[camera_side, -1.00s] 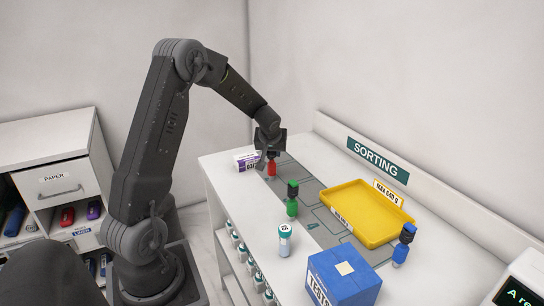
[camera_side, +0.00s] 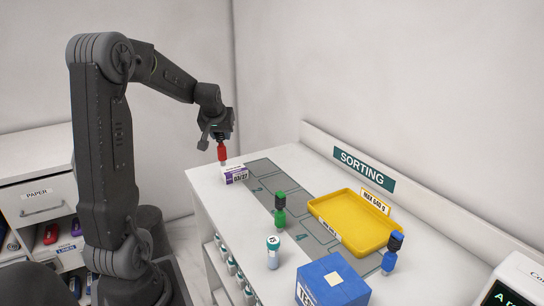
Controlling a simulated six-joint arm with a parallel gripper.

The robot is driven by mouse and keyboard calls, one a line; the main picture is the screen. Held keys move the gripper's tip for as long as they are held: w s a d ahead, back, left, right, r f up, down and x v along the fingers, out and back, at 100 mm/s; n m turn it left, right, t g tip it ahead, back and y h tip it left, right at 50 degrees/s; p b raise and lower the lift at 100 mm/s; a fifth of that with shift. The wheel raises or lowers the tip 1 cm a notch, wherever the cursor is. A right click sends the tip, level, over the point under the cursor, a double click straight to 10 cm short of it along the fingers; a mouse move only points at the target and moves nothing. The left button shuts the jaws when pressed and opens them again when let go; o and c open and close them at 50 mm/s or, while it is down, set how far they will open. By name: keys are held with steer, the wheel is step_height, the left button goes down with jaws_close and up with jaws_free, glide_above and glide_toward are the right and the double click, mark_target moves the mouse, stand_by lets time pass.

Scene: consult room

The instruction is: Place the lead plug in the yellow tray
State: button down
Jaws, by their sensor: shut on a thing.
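My gripper (camera_side: 220,138) is shut on a red plug (camera_side: 222,152) with a pale lower end. It holds the plug upright, above the far left end of the counter by the small white and purple box. The yellow tray (camera_side: 345,238) lies on the right part of the counter, well away from my gripper, and looks empty. A green plug (camera_side: 280,212) stands upright on the grey mat left of the tray. A blue plug (camera_side: 391,255) stands at the tray's right front corner. The pictures do not show which plug is the lead one.
A white and purple box (camera_side: 235,175) sits just below the held plug. A teal-capped vial (camera_side: 273,253) and a blue TESTS box (camera_side: 333,284) stand near the front. A SORTING sign (camera_side: 362,169) is on the back ledge. The grey mat (camera_side: 268,180) is clear at its far end.

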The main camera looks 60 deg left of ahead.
steer(key=w+d+m+t+h, duration=0.2)
steer(key=w+d+m+h, duration=0.6)
steer(key=w+d+m, duration=1.2)
steer(key=w+d+f+n, duration=0.1)
steer(key=w+d+f, duration=0.2)
steer(key=d+f, duration=0.2)
steer(key=w+d+f+n, duration=0.2)
steer(key=d+f, duration=0.3)
steer(key=d, duration=0.4)
steer(key=shift+w, duration=0.85)
steer(key=shift+f, duration=0.15)
steer(key=c, duration=0.8)
jaws_free()
